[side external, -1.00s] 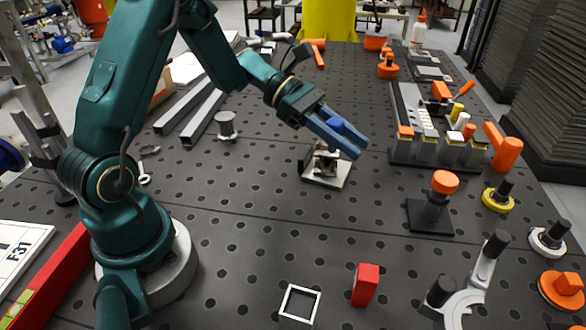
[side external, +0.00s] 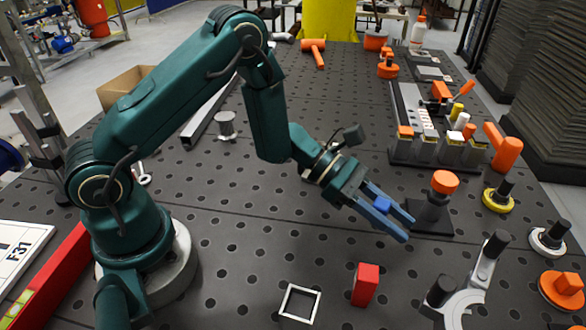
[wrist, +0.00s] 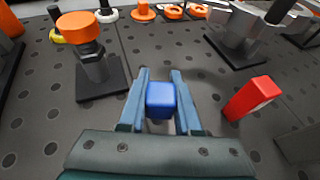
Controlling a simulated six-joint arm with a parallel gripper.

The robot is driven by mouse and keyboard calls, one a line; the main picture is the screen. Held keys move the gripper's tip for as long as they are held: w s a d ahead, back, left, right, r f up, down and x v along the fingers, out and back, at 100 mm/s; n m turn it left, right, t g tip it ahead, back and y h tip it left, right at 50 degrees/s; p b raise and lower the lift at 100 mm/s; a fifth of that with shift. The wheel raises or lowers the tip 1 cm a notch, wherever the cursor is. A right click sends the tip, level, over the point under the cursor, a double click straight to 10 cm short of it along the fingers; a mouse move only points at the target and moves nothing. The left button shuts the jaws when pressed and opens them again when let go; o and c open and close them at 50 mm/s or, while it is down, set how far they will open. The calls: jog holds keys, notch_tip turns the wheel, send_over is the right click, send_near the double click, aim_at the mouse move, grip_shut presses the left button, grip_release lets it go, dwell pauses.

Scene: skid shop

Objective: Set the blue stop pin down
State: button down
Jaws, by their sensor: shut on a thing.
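The blue stop pin (side external: 382,204) is between the two fingers of my gripper (side external: 393,218). In the wrist view the blue pin (wrist: 160,98) shows its square blue head, with my gripper's fingers (wrist: 160,90) pressed against its two sides. My gripper is shut on it and holds it above the dark perforated table (side external: 240,240). The lower part of the pin is mostly hidden by the fingers.
An orange-topped post on a dark base (side external: 440,190) stands close behind my gripper. A red block (side external: 365,285) and a white square frame (side external: 299,304) are in front. Grey clamp parts (side external: 470,290) stand at front right. Bare table lies left of my gripper.

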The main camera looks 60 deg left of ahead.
jog(key=shift+f, duration=1.2)
jog(key=shift+f, duration=0.1)
jog(key=c, duration=0.6)
grip_release()
